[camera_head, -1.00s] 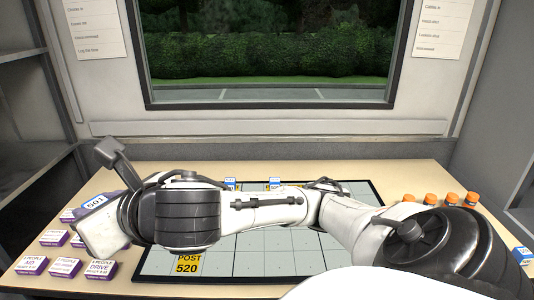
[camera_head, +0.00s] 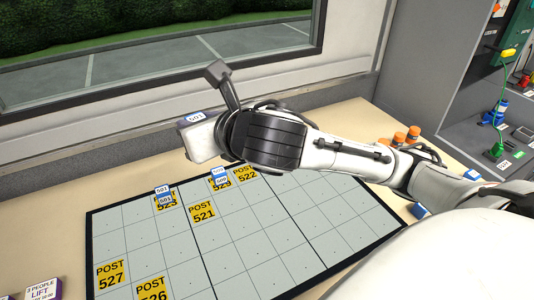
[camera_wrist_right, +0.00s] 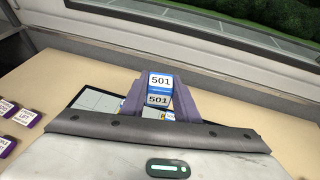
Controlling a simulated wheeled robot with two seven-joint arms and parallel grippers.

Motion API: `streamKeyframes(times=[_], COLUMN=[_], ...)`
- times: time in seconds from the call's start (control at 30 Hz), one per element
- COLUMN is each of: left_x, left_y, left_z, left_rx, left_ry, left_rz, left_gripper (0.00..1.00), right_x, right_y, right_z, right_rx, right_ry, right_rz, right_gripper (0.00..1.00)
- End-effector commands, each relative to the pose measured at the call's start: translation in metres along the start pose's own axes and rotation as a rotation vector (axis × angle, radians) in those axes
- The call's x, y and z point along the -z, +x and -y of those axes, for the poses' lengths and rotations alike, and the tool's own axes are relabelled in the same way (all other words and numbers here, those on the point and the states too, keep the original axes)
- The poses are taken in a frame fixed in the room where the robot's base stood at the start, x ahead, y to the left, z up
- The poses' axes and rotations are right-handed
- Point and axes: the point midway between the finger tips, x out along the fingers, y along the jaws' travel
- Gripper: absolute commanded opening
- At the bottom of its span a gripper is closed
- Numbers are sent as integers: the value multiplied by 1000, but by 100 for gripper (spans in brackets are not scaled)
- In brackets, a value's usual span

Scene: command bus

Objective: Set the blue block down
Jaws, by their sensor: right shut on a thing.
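The blue block (camera_wrist_right: 158,90), with white faces marked 501, is between the purple fingers of my right gripper (camera_wrist_right: 159,100) in the right wrist view. The gripper is shut on it. In the head view the block's label (camera_head: 195,117) shows just past the white hand of my right gripper (camera_head: 197,138), which appears above the far edge of the gridded board (camera_head: 240,240). The height of the block above the surface cannot be told. My left gripper is in neither view.
Blue-and-white blocks stand on the board by yellow POST tiles, one marked 501 (camera_head: 164,198) and others near the POST 522 tile (camera_head: 246,173). Orange-capped things (camera_head: 398,139) stand beyond my arm. A purple block (camera_head: 43,291) lies at the lower left. Several board cells are bare.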

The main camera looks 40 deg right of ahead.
Motion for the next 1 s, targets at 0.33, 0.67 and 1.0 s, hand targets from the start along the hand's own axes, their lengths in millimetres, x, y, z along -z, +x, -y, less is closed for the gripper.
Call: streamKeyframes(times=[0.33, 0.67, 1.0], left_x=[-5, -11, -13], left_y=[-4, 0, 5], left_z=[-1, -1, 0], left_rx=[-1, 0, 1], left_ry=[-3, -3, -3], left_rz=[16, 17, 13], left_gripper=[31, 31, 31], right_x=[75, 128, 161], right_y=[96, 122, 136], right_z=[108, 132, 131], right_rx=[165, 178, 178], right_ry=[61, 75, 74], right_rz=[-9, -5, -2], right_gripper=[6, 6, 6])
